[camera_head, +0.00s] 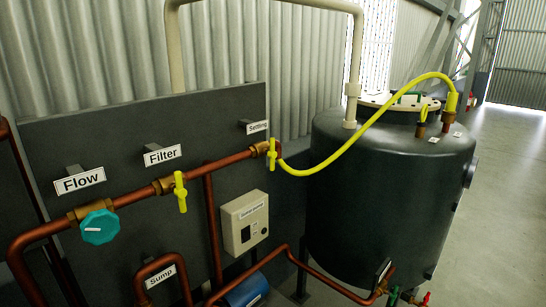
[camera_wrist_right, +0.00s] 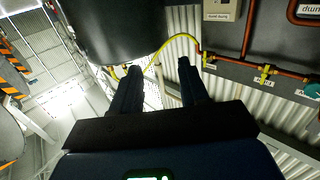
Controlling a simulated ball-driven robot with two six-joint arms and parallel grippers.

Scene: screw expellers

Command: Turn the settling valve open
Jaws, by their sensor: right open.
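The settling valve has a yellow handle (camera_head: 272,154) on the right end of the copper pipe, below the "Settling" sign (camera_head: 257,127). The handle stands upright, crosswise to the pipe. A yellow hose leaves the valve to the right. The same valve shows small in the right wrist view (camera_wrist_right: 208,60), where the scene looks upside down. My right gripper (camera_wrist_right: 158,67) is open, with two dark fingers apart and nothing between them. The valve lies right of its fingertips in that view, apart from them. Neither gripper shows in the head view.
The filter valve (camera_head: 180,191) and the teal flow knob (camera_head: 98,227) sit further left on the pipe. A control box (camera_head: 245,222) is below. A dark tank (camera_head: 385,185) stands right of the panel, with the yellow hose (camera_head: 345,150) arching to its top. Open floor (camera_head: 510,200) lies at right.

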